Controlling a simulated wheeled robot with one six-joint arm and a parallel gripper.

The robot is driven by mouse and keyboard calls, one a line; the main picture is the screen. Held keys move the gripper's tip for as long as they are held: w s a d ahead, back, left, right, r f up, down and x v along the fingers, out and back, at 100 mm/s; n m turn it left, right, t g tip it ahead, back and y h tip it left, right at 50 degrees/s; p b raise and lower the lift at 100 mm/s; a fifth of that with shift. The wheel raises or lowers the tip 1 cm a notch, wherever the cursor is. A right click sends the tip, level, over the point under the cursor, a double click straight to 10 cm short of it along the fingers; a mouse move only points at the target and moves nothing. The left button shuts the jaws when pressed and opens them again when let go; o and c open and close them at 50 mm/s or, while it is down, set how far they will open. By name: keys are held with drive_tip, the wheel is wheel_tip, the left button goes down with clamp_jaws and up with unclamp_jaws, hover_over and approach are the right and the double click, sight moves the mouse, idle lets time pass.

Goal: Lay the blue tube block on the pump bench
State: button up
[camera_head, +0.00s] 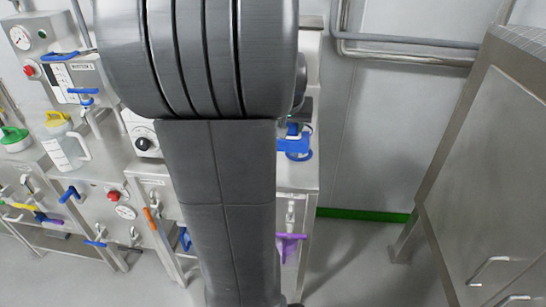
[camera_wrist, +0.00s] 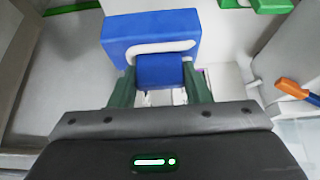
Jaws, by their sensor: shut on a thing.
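The blue tube block (camera_wrist: 135,28) fills the upper middle of the wrist view, with a pale tube bent across its face. My gripper (camera_wrist: 160,80) has its dark green fingers on either side of the block's narrower near part and is shut on it. In the head view my arm covers the middle, and my gripper cannot be made out there. A blue piece (camera_head: 294,146) shows just right of my arm; I cannot tell whether it is the held block. I cannot tell which bench is the pump bench.
Steel benches with gauges, valves and a yellow-lidded jug (camera_head: 62,142) stand at left. An orange handle (camera_head: 152,222) sits low on a bench front. A steel cabinet (camera_head: 490,170) stands at right. Open floor (camera_head: 350,262) lies between it and the benches.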

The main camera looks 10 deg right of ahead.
wheel_tip(320, 180, down, 9)
drive_tip(key=shift+s+f+b, duration=0.1)
drive_tip(key=shift+b, duration=0.6)
drive_tip(key=shift+f, duration=0.15)
drive_tip(key=o, duration=1.4)
drive_tip(key=shift+s+a+r, duration=0.1)
drive_tip(key=shift+r, duration=0.4)
drive_tip(key=p+v, duration=0.1)
drive_tip(key=v, duration=1)
drive_tip(key=shift+r+p, duration=0.2)
drive_tip(key=shift+p, duration=0.2)
drive_tip(key=shift+s, duration=0.15)
